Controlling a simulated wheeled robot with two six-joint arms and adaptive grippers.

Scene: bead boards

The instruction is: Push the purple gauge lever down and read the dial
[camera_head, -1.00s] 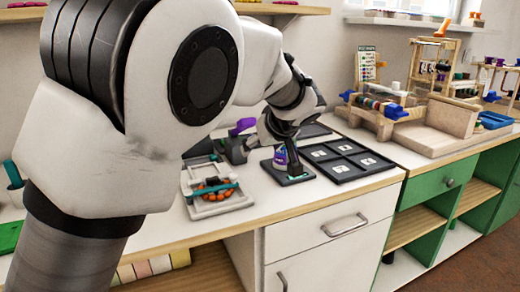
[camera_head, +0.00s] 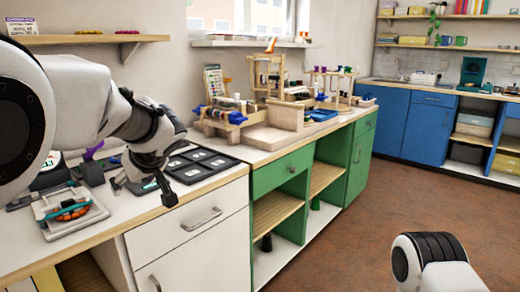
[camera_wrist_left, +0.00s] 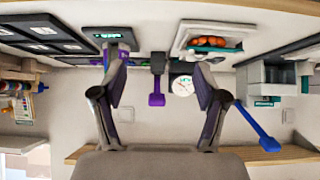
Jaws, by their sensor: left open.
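The purple gauge lever (camera_wrist_left: 157,98) is in the middle of the left wrist view, where the counter shows at the top and the wall below. A round white dial (camera_wrist_left: 182,85) sits just right of it, with its face too small to read. In the head view a purple lever (camera_head: 93,151) rises left of my wrist. My left gripper (camera_wrist_left: 160,66) is open, one finger on each side of the lever in that picture; touching cannot be told. It also shows in the head view (camera_head: 163,188) over the counter. My right gripper is out of view.
A tray of orange beads (camera_head: 73,220) and a black compartment tray (camera_head: 205,162) lie on the counter. A blue lever (camera_wrist_left: 257,128) is at the right of the wrist view. A wooden rig (camera_head: 270,120) stands farther along. My right arm (camera_head: 435,262) shows at bottom right.

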